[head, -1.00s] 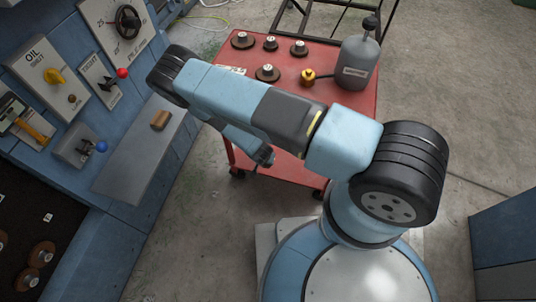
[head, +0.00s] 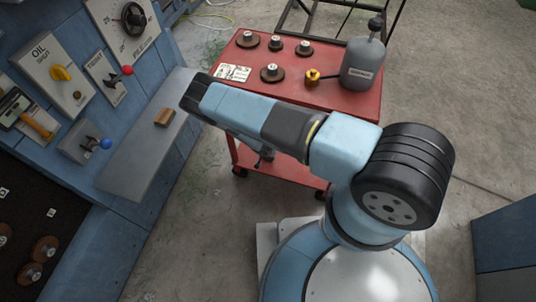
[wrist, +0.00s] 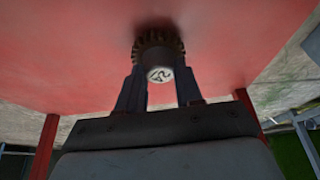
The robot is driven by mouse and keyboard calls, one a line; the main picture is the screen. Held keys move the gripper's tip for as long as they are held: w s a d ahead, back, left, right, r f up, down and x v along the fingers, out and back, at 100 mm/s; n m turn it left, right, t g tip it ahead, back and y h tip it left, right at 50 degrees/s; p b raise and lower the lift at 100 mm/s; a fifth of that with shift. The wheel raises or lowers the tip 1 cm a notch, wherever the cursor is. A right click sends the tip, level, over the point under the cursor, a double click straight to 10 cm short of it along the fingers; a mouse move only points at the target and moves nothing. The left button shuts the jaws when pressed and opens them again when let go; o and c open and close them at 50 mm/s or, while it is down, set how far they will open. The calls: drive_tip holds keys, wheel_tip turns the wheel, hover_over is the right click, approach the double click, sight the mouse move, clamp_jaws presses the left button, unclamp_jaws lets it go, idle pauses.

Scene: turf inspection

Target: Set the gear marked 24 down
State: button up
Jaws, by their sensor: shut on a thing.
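In the wrist view my gripper (wrist: 160,80) is shut on a dark toothed gear (wrist: 145,46), with one finger on each side of its pale hub. The hub face turns toward the camera and bears a mark that looks like 24, rotated and blurred. Behind the gear is a flat red surface (wrist: 70,60) with a dark shadow close around the gear. I cannot tell whether the gear touches it. In the head view my arm hides most of the gripper and the held gear, in front of the red cart (head: 345,98).
A blue machine with a grey shelf (head: 145,150) and levers is at left. Concrete floor lies between.

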drive_tip(key=shift+f, duration=0.35)
drive_tip(key=o, duration=1)
drive_tip(key=shift+o, duration=0.2)
drive_tip(key=v, duration=1.2)
